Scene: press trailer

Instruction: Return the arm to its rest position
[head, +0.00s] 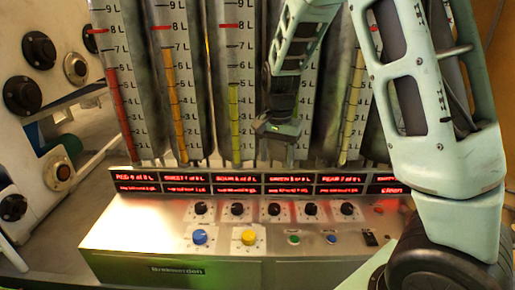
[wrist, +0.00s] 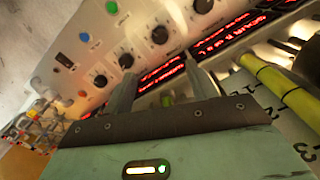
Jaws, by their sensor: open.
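My arm enters the head view from the right and bends over the press panel. My gripper (head: 278,128) hangs in front of the graduated columns, above the row of red displays. In the wrist view my gripper (wrist: 160,85) shows two grey fingers apart, with nothing between them. The fingers point toward the displays and the control panel (head: 225,268). In the head view the fingers are small and dark, and my forearm hides part of the right-hand columns.
Level columns (head: 235,60) stand upright at the back. A white machine side with black knobs (head: 39,50) is at left.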

